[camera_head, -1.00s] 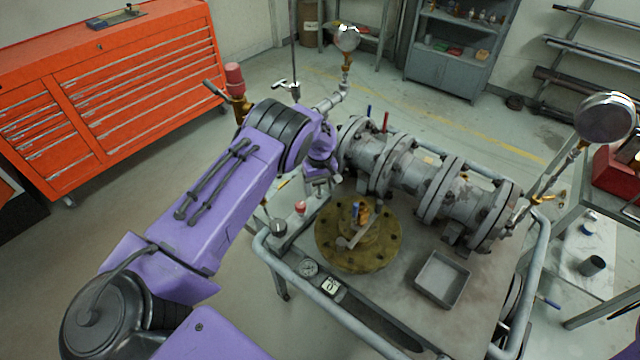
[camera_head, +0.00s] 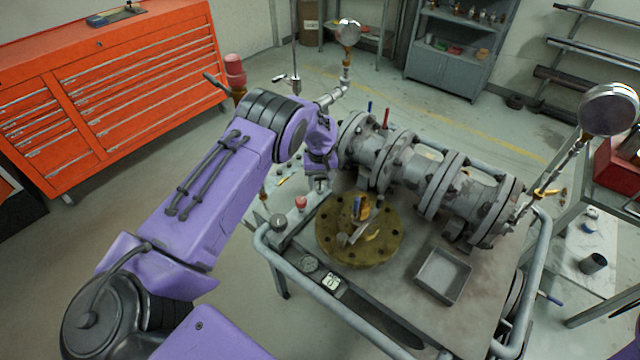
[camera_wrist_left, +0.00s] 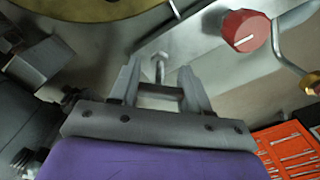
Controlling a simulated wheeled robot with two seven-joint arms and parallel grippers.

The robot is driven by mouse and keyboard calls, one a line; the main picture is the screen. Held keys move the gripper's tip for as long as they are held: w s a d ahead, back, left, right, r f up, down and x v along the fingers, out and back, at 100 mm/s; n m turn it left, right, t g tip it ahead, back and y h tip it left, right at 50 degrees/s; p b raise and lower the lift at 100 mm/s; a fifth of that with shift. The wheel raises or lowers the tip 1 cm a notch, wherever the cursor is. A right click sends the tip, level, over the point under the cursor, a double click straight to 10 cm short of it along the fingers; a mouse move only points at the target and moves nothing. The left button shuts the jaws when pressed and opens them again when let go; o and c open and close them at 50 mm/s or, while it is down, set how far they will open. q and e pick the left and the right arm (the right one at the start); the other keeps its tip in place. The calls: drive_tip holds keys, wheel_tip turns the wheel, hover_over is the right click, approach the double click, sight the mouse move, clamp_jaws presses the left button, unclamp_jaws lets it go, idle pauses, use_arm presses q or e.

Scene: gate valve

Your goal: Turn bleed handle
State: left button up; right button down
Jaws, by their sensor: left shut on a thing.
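My left gripper (camera_head: 320,186) is by the near left end of the grey valve body (camera_head: 395,165), above the cart top. In the left wrist view, the two fingers of the gripper (camera_wrist_left: 160,82) stand a little apart, with a small grey metal T-shaped piece, which looks like the bleed handle (camera_wrist_left: 159,66), between their tips. The gripper is shut on it. In the head view the wrist and fingers hide the handle. The exact contact is too small to tell. My right gripper is not in view.
A brass flange (camera_head: 335,245) with bolt holes lies on the cart (camera_head: 395,295) beside a grey tray (camera_head: 443,276). A red knob (camera_wrist_left: 246,30) is close to the fingers. An orange tool chest (camera_head: 110,95) stands at the left.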

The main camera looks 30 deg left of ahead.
sight(320, 177)
use_arm(q)
drive_tip(key=m+b, duration=0.2)
drive_tip(key=m, duration=0.2)
drive_tip(key=shift+f+m, duration=0.15)
drive_tip(key=shift+m, duration=0.15)
drive_tip(key=shift+m+b, duration=0.65)
drive_tip(key=shift+m, duration=1.65)
drive_tip(key=shift+s, duration=0.1)
drive_tip(key=o, duration=1.1)
drive_tip(key=shift+c, duration=0.2)
wheel_tip(320, 177, up, 10)
drive_tip(key=shift+r+b, duration=0.25)
drive_tip(key=shift+b, duration=0.95)
